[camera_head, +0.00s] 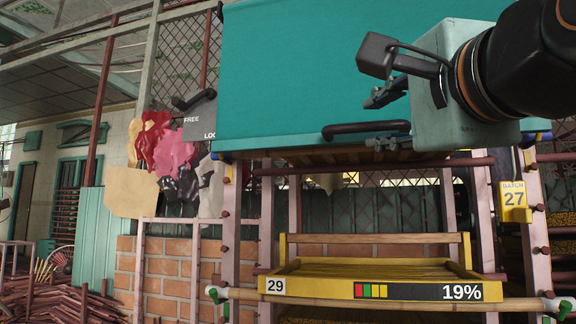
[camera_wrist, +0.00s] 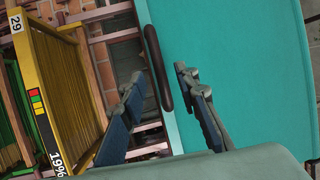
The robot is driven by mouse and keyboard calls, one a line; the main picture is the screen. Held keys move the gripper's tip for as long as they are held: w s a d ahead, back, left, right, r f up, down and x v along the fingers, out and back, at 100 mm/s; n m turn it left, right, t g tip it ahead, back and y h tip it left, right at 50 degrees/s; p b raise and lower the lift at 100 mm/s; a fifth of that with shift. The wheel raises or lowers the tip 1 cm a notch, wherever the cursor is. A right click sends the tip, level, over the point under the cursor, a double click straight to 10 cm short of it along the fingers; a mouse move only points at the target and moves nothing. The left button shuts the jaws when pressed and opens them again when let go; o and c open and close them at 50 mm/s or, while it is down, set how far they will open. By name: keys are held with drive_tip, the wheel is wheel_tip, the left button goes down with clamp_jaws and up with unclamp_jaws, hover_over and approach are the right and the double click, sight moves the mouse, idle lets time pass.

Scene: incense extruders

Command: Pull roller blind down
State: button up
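The roller blind (camera_head: 285,70) is a teal panel hanging over the upper part of a rack, its lower edge above the yellow tray. A dark bar handle (camera_head: 350,130) runs along the blind's lower edge. My gripper (camera_head: 374,119) is at the handle's right end, one finger above it and one below. In the wrist view the blind (camera_wrist: 250,60) fills the right side, and the handle (camera_wrist: 155,60) lies between the spread fingers of my gripper (camera_wrist: 160,78). The fingers look apart from the handle; their exact depth to it is unclear.
A yellow tray (camera_head: 370,267) marked 29 and 19% sits on the rack below the blind. A yellow tag (camera_head: 514,202) reading 27 hangs at right. Gloves (camera_head: 168,150) and a grey sign (camera_head: 200,120) are at left. Rack posts and bars surround the opening under the blind.

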drive_tip(key=v, duration=0.6)
drive_tip(key=shift+s, duration=0.25)
drive_tip(key=w+a+f+n+g, duration=0.1)
drive_tip(key=w+f+n+g, duration=0.25)
drive_tip(key=f, duration=0.95)
drive_tip(key=w+a+f+n+g, duration=0.1)
drive_tip(key=w+f+n+g, duration=0.3)
drive_tip(key=f, duration=0.9)
drive_tip(key=s+f+n+g+h, duration=0.1)
drive_tip(key=s+f+n+g, duration=0.25)
drive_tip(key=f, duration=1.05)
drive_tip(key=s+f+n+g+h, duration=0.1)
drive_tip(key=s+f+n+g, duration=0.3)
drive_tip(key=f, duration=1)
wheel_tip(320, 180, up, 21)
drive_tip(key=w+n+p, duration=0.1)
drive_tip(key=p, duration=2.1)
drive_tip(key=shift+d+r+t, duration=0.25)
drive_tip(key=shift+d+t, duration=0.05)
drive_tip(key=shift+d, duration=0.2)
